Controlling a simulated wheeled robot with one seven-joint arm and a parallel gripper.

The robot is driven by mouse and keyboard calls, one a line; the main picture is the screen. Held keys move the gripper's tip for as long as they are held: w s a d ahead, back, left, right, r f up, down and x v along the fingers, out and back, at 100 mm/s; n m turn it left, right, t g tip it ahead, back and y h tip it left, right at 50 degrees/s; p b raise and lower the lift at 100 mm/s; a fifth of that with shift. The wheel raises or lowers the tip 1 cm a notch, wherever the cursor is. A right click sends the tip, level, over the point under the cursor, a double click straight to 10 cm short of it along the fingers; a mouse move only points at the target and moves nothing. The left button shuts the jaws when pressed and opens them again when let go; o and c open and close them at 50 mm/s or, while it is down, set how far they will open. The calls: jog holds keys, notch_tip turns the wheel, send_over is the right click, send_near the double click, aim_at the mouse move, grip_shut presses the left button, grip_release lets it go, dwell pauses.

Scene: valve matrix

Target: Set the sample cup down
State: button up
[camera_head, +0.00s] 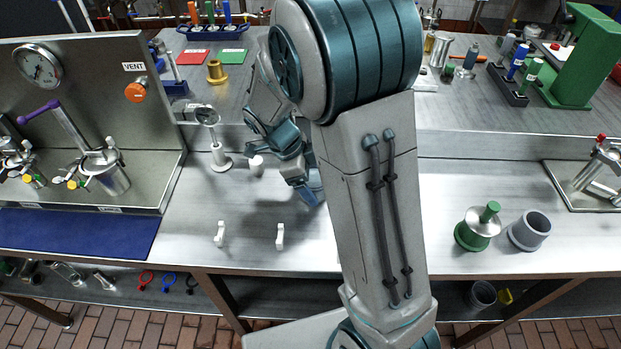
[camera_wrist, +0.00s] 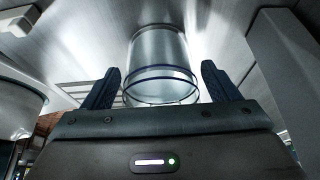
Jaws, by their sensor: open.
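The sample cup (camera_wrist: 158,65) is a clear or shiny cylinder with dark blue rings around its near rim, in the wrist view. It is between the two dark blue fingers of my gripper (camera_wrist: 160,76). The fingers are open, with a visible gap on each side of the cup. The cup's far end is against the bright metal bench top in the picture; its exact contact is hard to tell. In the head view my gripper (camera_head: 312,192) is low over the bench, partly behind my arm, and I cannot make out the cup there.
A green-based container (camera_head: 478,230) and a grey cup (camera_head: 530,231) stand right of my arm.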

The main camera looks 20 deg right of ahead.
jog(key=v, duration=1.2)
jog(key=s+d+n+t+y, duration=0.2)
jog(key=s+n, duration=0.6)
jog(key=n, duration=0.2)
jog(key=s+d+r+n+t+y, duration=0.1)
jog(key=s+d+n+t+y, duration=0.1)
jog(key=s+n, duration=0.5)
jog(key=shift+s+d+n+y, duration=0.35)
jog(key=shift+d+n, duration=0.15)
jog(key=shift+n, duration=1.7)
